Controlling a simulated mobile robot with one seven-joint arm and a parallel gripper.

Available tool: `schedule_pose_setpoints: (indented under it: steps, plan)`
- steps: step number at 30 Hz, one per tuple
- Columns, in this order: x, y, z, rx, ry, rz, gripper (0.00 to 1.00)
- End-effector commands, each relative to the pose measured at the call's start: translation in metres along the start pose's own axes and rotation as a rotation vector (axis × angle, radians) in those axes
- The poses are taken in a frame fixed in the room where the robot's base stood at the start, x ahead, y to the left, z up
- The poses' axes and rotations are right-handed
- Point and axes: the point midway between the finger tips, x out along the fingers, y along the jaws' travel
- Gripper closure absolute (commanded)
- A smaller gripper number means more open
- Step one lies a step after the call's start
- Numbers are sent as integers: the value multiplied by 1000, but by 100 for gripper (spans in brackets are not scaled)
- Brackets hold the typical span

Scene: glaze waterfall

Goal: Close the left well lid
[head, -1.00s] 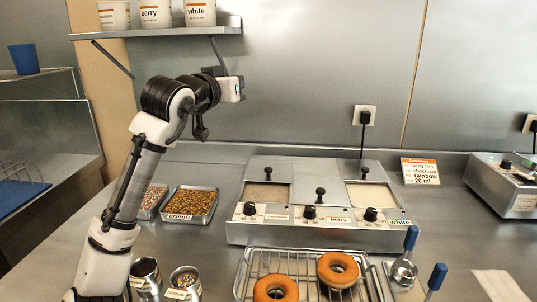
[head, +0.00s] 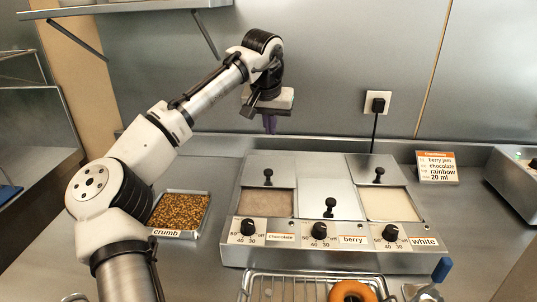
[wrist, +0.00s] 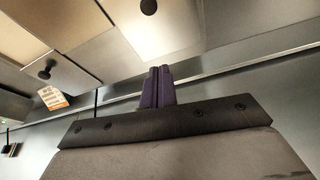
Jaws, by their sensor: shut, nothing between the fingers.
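The warmer box (head: 330,254) has three wells in a row. The left well (head: 265,203), labelled chocolate, shows brownish glaze, with its metal lid (head: 245,170) slid to the back and a black knob (head: 268,176) on it. The middle lid (head: 318,190) covers the berry well. The right well (head: 390,204) shows pale glaze, its lid (head: 362,166) also at the back. My gripper (head: 270,124) is shut and empty, pointing down above and behind the left lid, apart from its knob. Its purple fingers (wrist: 157,86) are together in the wrist view.
A crumb tray (head: 180,212) is left of the warmer. A wire rack (head: 290,287) with a doughnut (head: 352,291) is in front. A recipe card (head: 437,167) stands at the back right. A wall outlet (head: 377,103) with a cord is behind. A shelf (head: 130,8) hangs above.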

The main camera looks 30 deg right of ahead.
Motion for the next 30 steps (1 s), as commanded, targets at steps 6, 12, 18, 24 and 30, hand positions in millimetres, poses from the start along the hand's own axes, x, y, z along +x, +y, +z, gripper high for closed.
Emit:
schedule_pose_setpoints:
  steps: [6, 12, 18, 24, 30]
  plan:
    - [36, -1, 0, -1, -3, 0, 100]
    - [79, 0, -1, 0, -2, -1, 100]
    - [88, -2, 18, 2, 1, -2, 100]
    - [86, -1, 34, 1, 2, -1, 100]
    - [87, 0, 40, 0, 2, 0, 100]
